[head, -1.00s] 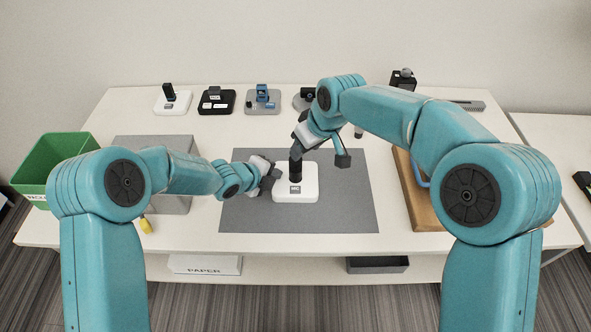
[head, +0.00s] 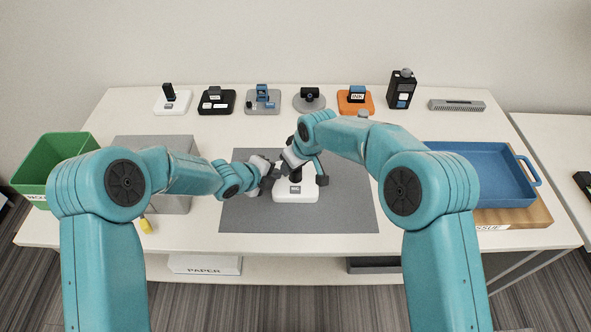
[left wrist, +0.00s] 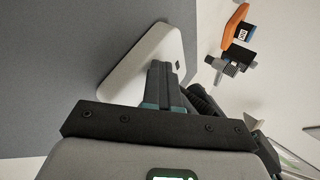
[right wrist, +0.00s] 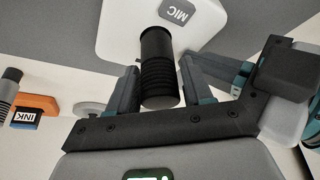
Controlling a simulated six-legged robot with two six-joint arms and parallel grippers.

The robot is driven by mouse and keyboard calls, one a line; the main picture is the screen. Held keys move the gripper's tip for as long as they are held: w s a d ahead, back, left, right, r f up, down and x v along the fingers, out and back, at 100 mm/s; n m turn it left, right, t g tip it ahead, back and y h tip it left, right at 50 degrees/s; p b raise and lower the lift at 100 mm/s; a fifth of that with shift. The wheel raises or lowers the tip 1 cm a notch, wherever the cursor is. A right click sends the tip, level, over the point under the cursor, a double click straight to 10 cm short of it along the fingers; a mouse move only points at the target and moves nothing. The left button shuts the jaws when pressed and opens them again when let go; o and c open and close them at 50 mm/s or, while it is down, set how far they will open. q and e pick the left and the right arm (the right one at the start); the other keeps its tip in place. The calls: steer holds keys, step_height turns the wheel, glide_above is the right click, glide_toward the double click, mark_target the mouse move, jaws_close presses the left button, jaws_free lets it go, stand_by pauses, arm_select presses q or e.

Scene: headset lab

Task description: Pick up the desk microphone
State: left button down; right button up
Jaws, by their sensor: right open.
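The desk microphone has a white base (head: 308,193) and a black ribbed post. It stands on the grey mat (head: 345,205) in the head view. In the right wrist view, the base (right wrist: 122,25) carries a MIC label and the post (right wrist: 158,75) rises between my right gripper's fingers (right wrist: 158,88). That gripper (head: 301,170) is open, with a gap visible on each side of the post. My left gripper (head: 268,180) is at the left side of the base. In the left wrist view its fingers (left wrist: 165,85) are close together in front of the base (left wrist: 150,55), seemingly holding nothing.
Several devices stand along the back, including an orange INK item (head: 345,108) and a black box (head: 401,92). A blue tray (head: 485,175) rests on a wooden board (head: 535,214) at the right. A grey block (head: 155,144) and green bin (head: 62,152) are at left.

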steer(key=c, duration=0.8)
step_height(320, 180, up, 10)
steer(key=shift+r, duration=0.1)
